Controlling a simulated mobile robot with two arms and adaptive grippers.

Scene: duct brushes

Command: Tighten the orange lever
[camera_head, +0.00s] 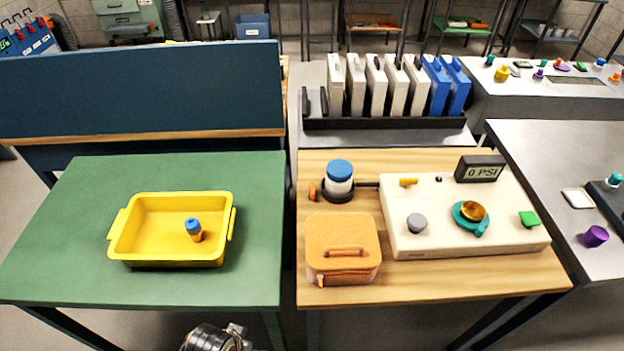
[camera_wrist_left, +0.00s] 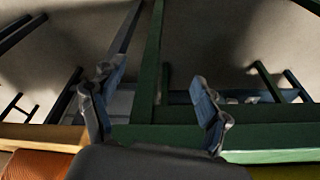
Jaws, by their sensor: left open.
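An orange lever (camera_head: 313,190) shows at the left side of a jar with a blue lid (camera_head: 339,178), on the wooden table. A dark rod runs from the jar's base to a cream panel (camera_head: 400,240). A metal part of my arm shows at the bottom edge of the head view, short of the tables. In the left wrist view my left gripper (camera_wrist_left: 160,80) is open with nothing between its fingers. Green and wooden table edges lie behind the fingers. The lever cannot be made out in that view. My right gripper is not in view.
An orange lidded box (camera_head: 343,248) stands in front of the jar. The panel carries a gauge (camera_head: 480,168) reading 0 PSI, a grey knob (camera_head: 417,223), a teal valve (camera_head: 470,216) and a green button (camera_head: 529,219). A yellow tray (camera_head: 127,238) sits on the green table (camera_head: 70,245).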

